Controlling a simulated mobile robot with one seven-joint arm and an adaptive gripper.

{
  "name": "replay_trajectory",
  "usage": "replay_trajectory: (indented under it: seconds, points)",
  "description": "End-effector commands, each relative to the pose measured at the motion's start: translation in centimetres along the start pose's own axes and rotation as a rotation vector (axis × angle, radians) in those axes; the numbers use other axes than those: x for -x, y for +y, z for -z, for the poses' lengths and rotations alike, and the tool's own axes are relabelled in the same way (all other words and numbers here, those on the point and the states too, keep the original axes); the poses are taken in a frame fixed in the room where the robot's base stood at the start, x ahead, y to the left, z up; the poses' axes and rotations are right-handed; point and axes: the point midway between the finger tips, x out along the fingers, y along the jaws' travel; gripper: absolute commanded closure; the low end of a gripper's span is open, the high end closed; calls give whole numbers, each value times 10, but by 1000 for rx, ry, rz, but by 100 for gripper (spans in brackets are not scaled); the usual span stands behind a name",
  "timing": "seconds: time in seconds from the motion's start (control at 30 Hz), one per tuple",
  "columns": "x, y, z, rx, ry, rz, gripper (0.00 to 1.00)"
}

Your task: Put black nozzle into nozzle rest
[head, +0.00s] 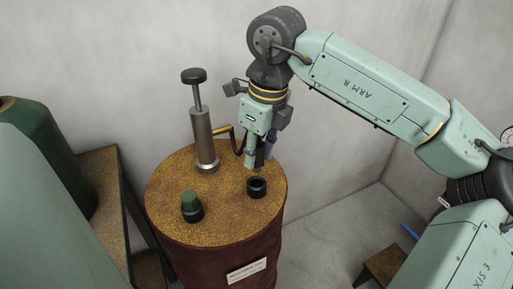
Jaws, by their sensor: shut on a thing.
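My gripper (257,162) points down over the right part of the rusty drum's top, shut on the black nozzle (260,156). The nozzle is a small dark piece between the fingers, mostly hidden by them. A short black ring-shaped cup (257,188), which looks like the nozzle rest, stands on the drum top just below and in front of the fingertips. Its dark opening faces up and looks empty. The nozzle appears above and behind the cup in the picture; I cannot tell the exact gap between them.
The drum (172,190) carries a grey hand pump (204,140) with a black knob, left of my gripper. A dark hose (237,143) runs from it close to my gripper. A green-topped piece in a black base (191,204) stands front left. Walls stand behind.

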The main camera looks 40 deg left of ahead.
Motion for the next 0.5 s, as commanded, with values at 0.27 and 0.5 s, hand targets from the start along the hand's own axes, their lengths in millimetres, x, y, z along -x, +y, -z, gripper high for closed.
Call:
replay_trajectory:
  seconds: [0.27,0.5]
  points:
    - [-22,0,3,1,0,0,100]
    - [-40,0,6,0,0,1,100]
